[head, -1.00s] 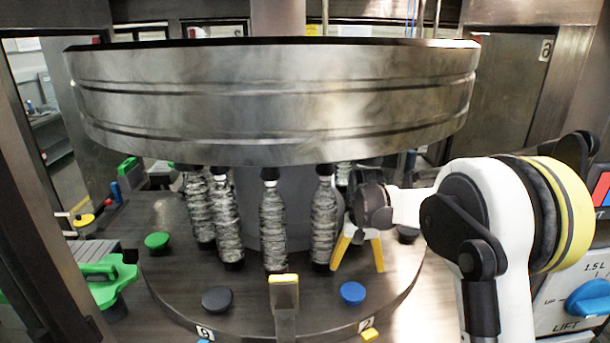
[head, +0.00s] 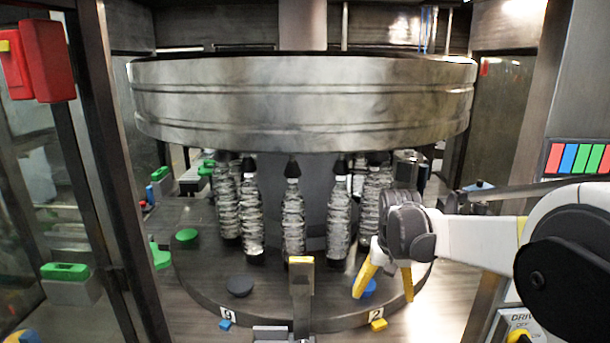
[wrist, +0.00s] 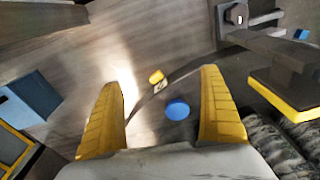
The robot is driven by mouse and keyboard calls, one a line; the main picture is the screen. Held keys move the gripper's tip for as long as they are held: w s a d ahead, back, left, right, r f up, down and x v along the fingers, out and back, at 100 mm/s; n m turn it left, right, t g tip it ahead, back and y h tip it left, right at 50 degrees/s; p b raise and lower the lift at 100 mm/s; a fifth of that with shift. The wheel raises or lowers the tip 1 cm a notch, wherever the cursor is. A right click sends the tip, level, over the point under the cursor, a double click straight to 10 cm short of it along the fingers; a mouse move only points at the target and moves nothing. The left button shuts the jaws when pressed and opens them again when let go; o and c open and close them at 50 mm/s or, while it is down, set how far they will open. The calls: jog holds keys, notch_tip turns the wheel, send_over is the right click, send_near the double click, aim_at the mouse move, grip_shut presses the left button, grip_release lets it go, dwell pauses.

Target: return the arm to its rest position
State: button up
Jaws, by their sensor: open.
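My gripper (head: 384,284) hangs at the right front of the round machine table, with its yellow fingers spread and nothing between them. It reaches in from the right on my white and black arm. In the wrist view my gripper (wrist: 163,115) is also open and empty. The blue knob (head: 369,288) is partly hidden behind a finger. In the wrist view the blue knob (wrist: 177,110) lies below the space between the fingers.
Several clear bottles (head: 293,215) stand on the round table (head: 265,302) under the large metal drum (head: 300,105). A yellow-topped post (head: 301,262) stands at the front. A red box (head: 47,60) is on the left frame. A control panel (head: 578,130) stands at right.

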jog(key=s+f+t+b, duration=0.3)
jog(key=s+b, duration=0.8)
jog(key=s, duration=0.5)
jog(key=s+f+n+t+b, duration=0.1)
jog(key=s+f+t+b, duration=0.2)
jog(key=s+f+b, duration=0.3)
jog(key=s+f, duration=0.3)
jog(key=s, duration=0.1)
jog(key=shift+f, duration=0.3)
